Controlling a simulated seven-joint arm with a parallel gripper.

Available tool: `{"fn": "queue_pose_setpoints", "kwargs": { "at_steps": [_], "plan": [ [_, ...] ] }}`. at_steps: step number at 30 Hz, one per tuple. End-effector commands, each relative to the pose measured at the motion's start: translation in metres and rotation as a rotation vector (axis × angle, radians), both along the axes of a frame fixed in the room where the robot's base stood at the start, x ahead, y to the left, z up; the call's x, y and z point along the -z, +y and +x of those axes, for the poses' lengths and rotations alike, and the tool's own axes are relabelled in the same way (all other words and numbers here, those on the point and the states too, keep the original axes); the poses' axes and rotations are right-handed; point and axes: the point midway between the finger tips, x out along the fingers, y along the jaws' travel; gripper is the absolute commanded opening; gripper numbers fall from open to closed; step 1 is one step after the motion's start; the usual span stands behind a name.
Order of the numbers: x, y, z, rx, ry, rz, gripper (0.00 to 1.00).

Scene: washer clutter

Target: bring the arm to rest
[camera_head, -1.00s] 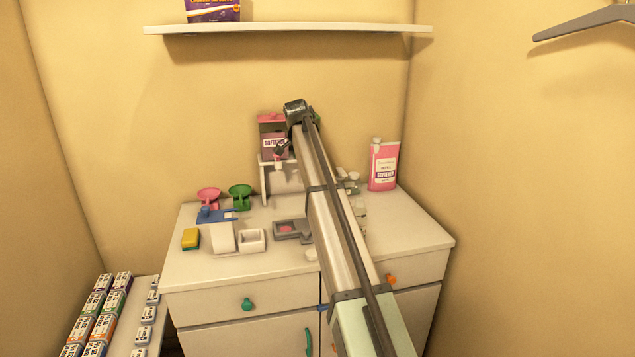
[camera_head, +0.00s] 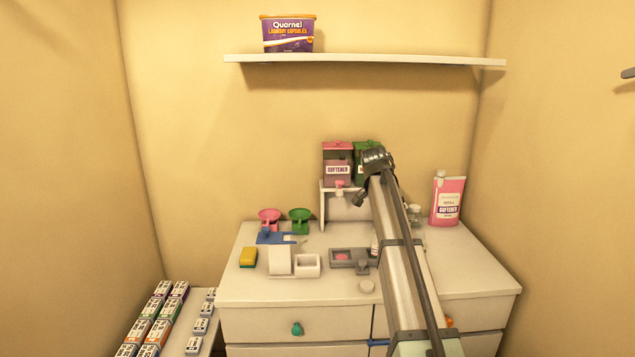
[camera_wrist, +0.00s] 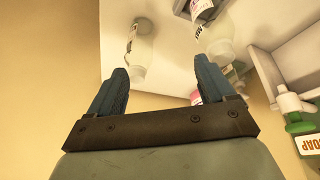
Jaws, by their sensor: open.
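My arm (camera_head: 404,262) reaches up over the dresser, its dark wrist end (camera_head: 376,160) in front of the softener dispensers. In the wrist view my gripper (camera_wrist: 161,65) has its two blue fingers wide apart, with nothing held between them. A clear bottle (camera_wrist: 142,52) shows beyond the left finger and another clear bottle (camera_wrist: 214,38) beyond the right one. Both look apart from the fingers. The head view does not show the fingertips clearly.
On the dresser top (camera_head: 270,288) are a yellow sponge (camera_head: 248,257), a white box (camera_head: 307,265), a grey tray (camera_head: 343,264) and a pink softener bottle (camera_head: 447,201). A green-pump SOAP dispenser (camera_wrist: 290,103) is right in the wrist view. A wall shelf (camera_head: 370,61) is above.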

Motion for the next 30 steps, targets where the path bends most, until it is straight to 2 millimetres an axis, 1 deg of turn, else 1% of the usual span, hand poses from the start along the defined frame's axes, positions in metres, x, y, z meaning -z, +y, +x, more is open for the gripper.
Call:
{"fn": "queue_pose_setpoints", "kwargs": {
  "at_steps": [1,3,6,10,12,15,20,23,26,30],
  "plan": [
    [0.018,-0.012,-0.033,-0.031,0.013,-0.026,0.83],
    [0.033,-0.025,-0.058,-0.082,0.031,-0.063,0.83],
    [0.053,-0.041,-0.089,-0.147,0.060,-0.111,0.83],
    [0.077,-0.056,-0.125,-0.224,0.101,-0.159,0.83],
    [0.096,-0.061,-0.143,-0.266,0.130,-0.176,0.83],
    [0.120,-0.063,-0.153,-0.315,0.164,-0.182,0.83],
    [0.157,-0.059,-0.161,-0.365,0.207,-0.167,0.83],
    [0.183,-0.054,-0.166,-0.396,0.235,-0.149,0.83],
    [0.212,-0.048,-0.173,-0.426,0.266,-0.126,0.83],
    [0.258,-0.038,-0.186,-0.475,0.312,-0.088,0.83]
  ]
}}
